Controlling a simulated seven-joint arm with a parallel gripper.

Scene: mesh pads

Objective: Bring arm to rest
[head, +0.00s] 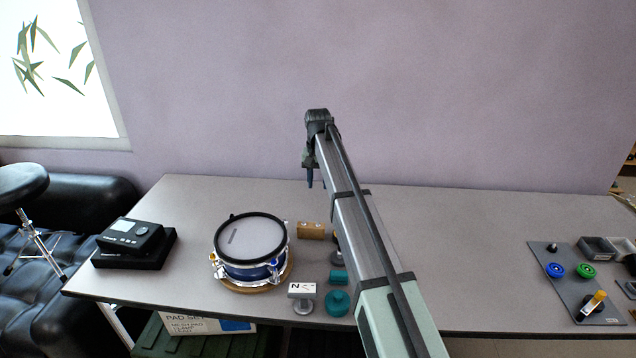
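My arm reaches out from the lower right over the grey table (460,240). My gripper (310,180) hangs at its far end, pointing down, above the table's back edge. One dark finger shape shows there; it is too small to tell whether the gripper is open or shut. No held object can be made out. A small blue drum with a pale mesh head (250,238) stands on a round wooden base to the left of my arm, apart from the gripper.
A black module (135,240) lies at the table's left. A wooden block (311,230), a teal knob (337,303) and a marked white block (302,290) lie between drum and arm, partly hidden. A grey board (560,290) with coloured rings lies at right. The table's right middle is clear.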

